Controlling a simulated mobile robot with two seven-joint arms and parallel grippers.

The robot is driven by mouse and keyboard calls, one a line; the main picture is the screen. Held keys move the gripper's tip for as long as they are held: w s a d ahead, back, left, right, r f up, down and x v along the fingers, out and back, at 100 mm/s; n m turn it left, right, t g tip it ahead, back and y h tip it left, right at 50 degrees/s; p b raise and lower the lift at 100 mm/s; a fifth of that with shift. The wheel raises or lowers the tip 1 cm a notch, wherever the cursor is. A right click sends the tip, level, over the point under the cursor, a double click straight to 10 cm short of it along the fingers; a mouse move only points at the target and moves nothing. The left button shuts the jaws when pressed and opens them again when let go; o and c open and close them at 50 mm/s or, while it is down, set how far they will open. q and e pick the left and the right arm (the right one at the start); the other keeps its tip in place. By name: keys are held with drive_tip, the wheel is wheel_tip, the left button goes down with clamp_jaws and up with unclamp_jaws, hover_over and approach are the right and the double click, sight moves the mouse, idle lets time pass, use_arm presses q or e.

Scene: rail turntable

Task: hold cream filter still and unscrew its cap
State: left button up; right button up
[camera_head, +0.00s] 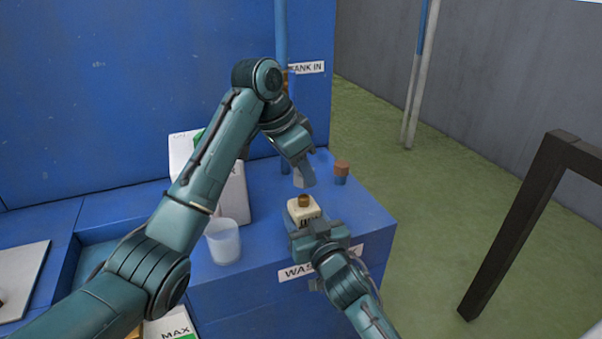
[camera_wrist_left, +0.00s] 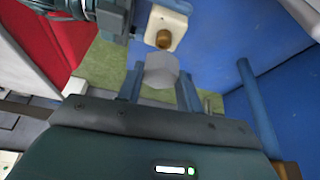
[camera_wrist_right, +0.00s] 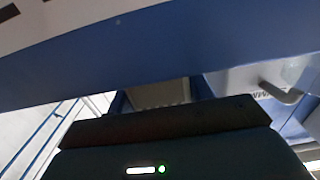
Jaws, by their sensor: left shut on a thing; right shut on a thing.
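The cream filter (camera_head: 303,212) stands upright near the front edge of the blue counter, with a brass fitting (camera_head: 304,200) exposed on top. My right gripper (camera_head: 308,228) is shut on the filter from the front; its body also shows between the fingers in the right wrist view (camera_wrist_right: 160,94). My left gripper (camera_head: 301,172) is shut on a pale grey translucent cap (camera_head: 304,178), held above the filter and apart from it. The left wrist view shows the cap (camera_wrist_left: 161,71) between the fingers, with the filter (camera_wrist_left: 165,28) and its brass fitting beyond.
A blue-and-brown piece (camera_head: 341,173) stands to the right on the counter (camera_head: 366,212). A clear cup (camera_head: 222,242) stands to the left, and a white container (camera_head: 234,195) behind my left arm. A blue pipe (camera_head: 281,40) rises behind. A dark frame (camera_head: 515,225) stands at right.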

use_arm(q)
drive_tip(key=shift+r, duration=1.55)
use_arm(e)
drive_tip(key=o, duration=1.5)
drive_tip(key=shift+c, duration=0.2)
